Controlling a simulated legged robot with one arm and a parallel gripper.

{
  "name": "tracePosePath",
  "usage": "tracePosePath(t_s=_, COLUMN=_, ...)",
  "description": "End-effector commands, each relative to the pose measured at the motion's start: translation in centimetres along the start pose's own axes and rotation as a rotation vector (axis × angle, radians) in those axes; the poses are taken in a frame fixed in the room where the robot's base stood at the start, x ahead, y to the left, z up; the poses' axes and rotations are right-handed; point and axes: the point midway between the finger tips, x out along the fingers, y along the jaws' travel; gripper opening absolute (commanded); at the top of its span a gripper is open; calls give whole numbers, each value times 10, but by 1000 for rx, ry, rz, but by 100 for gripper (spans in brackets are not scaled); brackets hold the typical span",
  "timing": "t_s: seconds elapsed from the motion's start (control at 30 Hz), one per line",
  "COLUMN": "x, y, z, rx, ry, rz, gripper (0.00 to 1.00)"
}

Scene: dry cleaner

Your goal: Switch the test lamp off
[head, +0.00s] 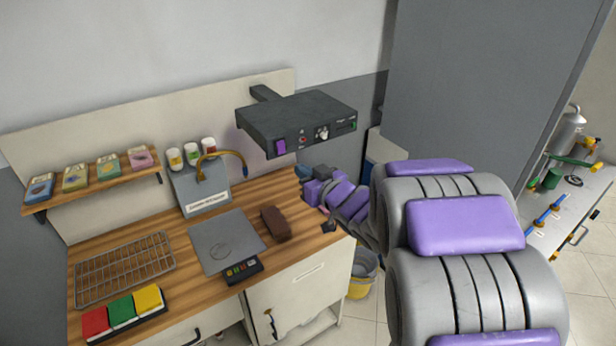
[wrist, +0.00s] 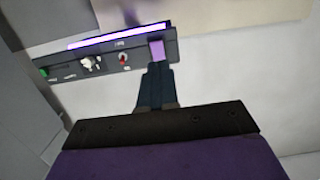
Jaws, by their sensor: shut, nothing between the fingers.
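The test lamp (head: 296,122) is a dark box mounted on the wall above the bench. Its front has a purple switch (head: 280,147) at the left end, with small controls to the right. In the wrist view, turned about, the lamp's panel (wrist: 104,62) shows the switch (wrist: 157,50) at its right end. A lit violet-white tube (wrist: 120,37) runs along the lamp. My gripper (wrist: 156,68) is shut and empty. Its tips appear right at the switch's near edge; I cannot tell whether they touch. In the head view my gripper is small, below the lamp.
The wooden bench (head: 190,262) holds a wire rack (head: 124,270), coloured pads (head: 122,311), a grey plate (head: 226,241) and a brown block (head: 275,222). A shelf (head: 95,182) with boxes is at left. A grey cabinet (head: 470,80) stands at right, and a bucket (head: 362,275) on the floor.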

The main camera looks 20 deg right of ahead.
Motion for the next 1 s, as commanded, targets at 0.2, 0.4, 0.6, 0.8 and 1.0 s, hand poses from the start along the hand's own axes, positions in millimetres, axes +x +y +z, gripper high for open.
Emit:
tracePosePath(t_s=0.2, x=43, y=-1, z=2, rx=-2, ry=-1, rz=-3, gripper=0)
tracePosePath(t_s=0.4, x=74, y=-1, z=1, rx=-1, ry=1, rz=-2, gripper=0)
tracePosePath(t_s=0.6, x=90, y=0, z=2, rx=1, ry=-3, rz=0, gripper=0)
tracePosePath(t_s=0.8, x=94, y=0, z=1, rx=1, ry=-2, rz=0, gripper=0)
tracePosePath(t_s=1.0, x=94, y=0, z=1, rx=0, ry=-2, rz=0, gripper=0)
